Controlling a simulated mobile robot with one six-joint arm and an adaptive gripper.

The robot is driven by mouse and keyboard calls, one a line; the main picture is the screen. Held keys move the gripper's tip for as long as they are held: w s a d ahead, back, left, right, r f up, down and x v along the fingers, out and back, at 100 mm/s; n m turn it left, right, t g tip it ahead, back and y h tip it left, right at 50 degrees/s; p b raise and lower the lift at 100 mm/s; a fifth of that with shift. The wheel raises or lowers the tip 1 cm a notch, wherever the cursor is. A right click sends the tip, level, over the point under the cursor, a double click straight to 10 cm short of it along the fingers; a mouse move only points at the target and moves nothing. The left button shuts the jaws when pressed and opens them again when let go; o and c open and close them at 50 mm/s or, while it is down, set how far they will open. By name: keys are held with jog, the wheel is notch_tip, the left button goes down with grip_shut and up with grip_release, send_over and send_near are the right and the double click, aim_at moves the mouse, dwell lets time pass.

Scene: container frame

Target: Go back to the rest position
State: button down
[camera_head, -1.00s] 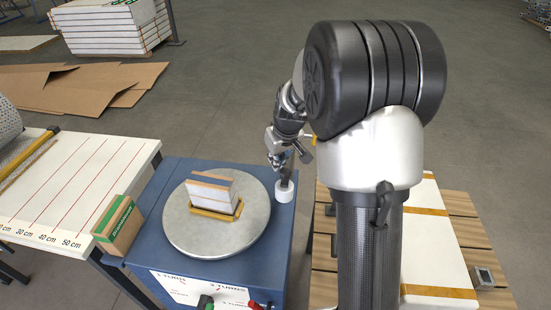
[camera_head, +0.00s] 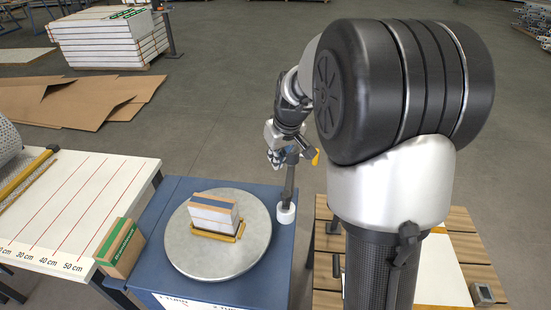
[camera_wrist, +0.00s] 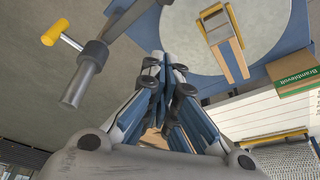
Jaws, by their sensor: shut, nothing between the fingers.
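My gripper (camera_head: 274,158) is up in the air beside the dark post, past the right side of the turntable. In the wrist view its blue-grey fingers (camera_wrist: 166,62) are together with nothing between them. My arm reaches from the large black and white joint at the right. The gripper appears clear of the table; whether it touches the post in the head view I cannot tell, but in the wrist view the grey post with a yellow handle (camera_wrist: 62,40) is apart from the fingers.
A carton (camera_head: 121,248) and marked white table (camera_head: 100,190) are left; a slatted pallet (camera_head: 325,270) is right.

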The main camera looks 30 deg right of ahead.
jog(key=shift+r, duration=0.1)
jog(key=s+a+r, duration=0.5)
jog(key=s+a, duration=0.1)
jog(key=s, duration=0.4)
jog(key=s+a+r, duration=0.4)
jog(key=s+a, duration=0.2)
jog(key=s, duration=0.4)
jog(key=s+a+f, duration=0.1)
jog(key=s, duration=0.8)
jog(key=shift+a+f+t, duration=0.2)
jog(key=shift+a+t, duration=0.1)
jog(key=shift+t, duration=0.1)
